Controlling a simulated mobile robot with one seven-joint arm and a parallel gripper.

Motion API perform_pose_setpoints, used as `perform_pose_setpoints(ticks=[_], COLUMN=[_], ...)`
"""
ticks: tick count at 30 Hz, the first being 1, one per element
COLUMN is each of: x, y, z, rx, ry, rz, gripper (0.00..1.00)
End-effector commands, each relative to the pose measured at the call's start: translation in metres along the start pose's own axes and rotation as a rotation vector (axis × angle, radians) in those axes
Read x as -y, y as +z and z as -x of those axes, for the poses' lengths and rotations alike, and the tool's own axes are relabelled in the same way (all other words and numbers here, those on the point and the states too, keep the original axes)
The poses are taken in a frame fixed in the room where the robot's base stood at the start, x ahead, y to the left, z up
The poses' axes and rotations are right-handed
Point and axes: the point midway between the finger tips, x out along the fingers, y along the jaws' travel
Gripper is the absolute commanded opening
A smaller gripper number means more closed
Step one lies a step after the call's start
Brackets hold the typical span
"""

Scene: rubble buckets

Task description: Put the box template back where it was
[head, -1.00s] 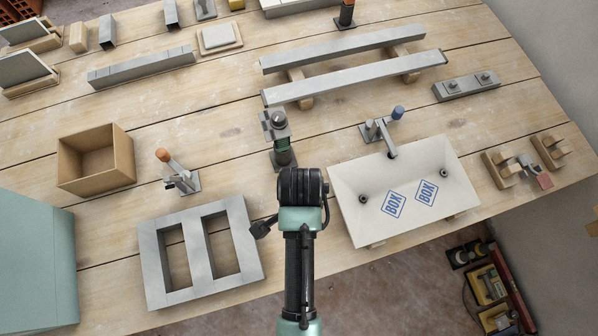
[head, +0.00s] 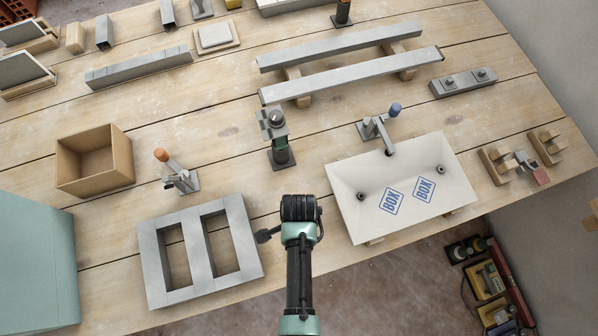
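A pale panel with two blue BOX marks (head: 428,215) lies flat at the right front of the bench; I take it to be the box template. It has two dark round fittings, and a toggle clamp with a blue handle (head: 387,124) reaches over its far edge. My arm's dark end (head: 299,207) is at the front of the bench, left of the panel and apart from it in the picture. The fingers are hidden beneath it, so I cannot tell whether they are open or hold anything.
A grey frame with two openings (head: 207,215) lies left of my arm. Behind it stand an orange-handled clamp (head: 174,165) and an open cardboard box (head: 120,155). A post stand (head: 283,159) and two long grey bars (head: 350,73) are further back. Wooden blocks (head: 494,163) sit at right.

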Motion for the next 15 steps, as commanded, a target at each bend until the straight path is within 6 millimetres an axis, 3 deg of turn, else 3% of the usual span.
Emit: perform_pose_setpoints(ticks=[11,12,15], x=[0.0004,0.0004,0.0003], y=[-0.0002,-0.0002,-0.0002], z=[-0.0045,-0.0042,-0.0036], rx=[0.0,0.0,0.0], ry=[-0.001,-0.001,-0.001], rz=[0.0,0.0,0.0], gripper=[0.01,0.4,0.58])
